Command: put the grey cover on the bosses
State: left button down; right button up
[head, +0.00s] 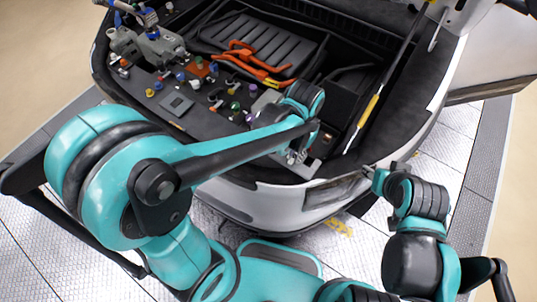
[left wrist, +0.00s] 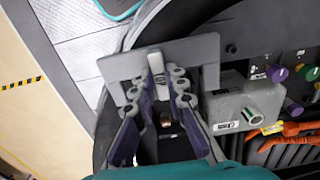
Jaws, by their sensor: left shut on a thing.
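The grey cover (left wrist: 195,50) is a flat plate with a raised rib in its middle, seen at the top centre of the left wrist view. My left gripper (left wrist: 156,80) is shut on that rib, with its purple-padded fingers close together. My right gripper (head: 370,174) is beside the headlight, too small to read.
Orange cables (head: 250,66) and several coloured caps lie in the bay. A prop rod with a yellow grip (head: 368,110) stands at the right. The open floor is in front of the bumper.

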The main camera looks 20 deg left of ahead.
pick_arm(q)
jog(key=shift+s+d+f, duration=0.1)
jog(key=shift+d, duration=0.2)
jog(key=w+a+f+b, duration=0.1)
jog(key=a+f, duration=0.1)
jog(key=a, duration=0.1)
jog(key=w+a+f+b, duration=0.1)
jog(key=w+a+f, duration=0.1)
jog(key=a, duration=0.1)
jog(key=w+a+f+b, duration=0.1)
jog(key=w+a+f, duration=0.1)
jog(key=a+f, duration=0.1)
jog(key=shift+w+a, duration=0.15)
jog(key=shift+a, duration=0.35)
jog(key=shift+f+b, duration=0.85)
jog(key=shift+f, duration=1.1)
jog(key=c, duration=1.5)
grip_release()
jog(key=shift+f, duration=0.1)
jog(key=shift+c, duration=0.2)
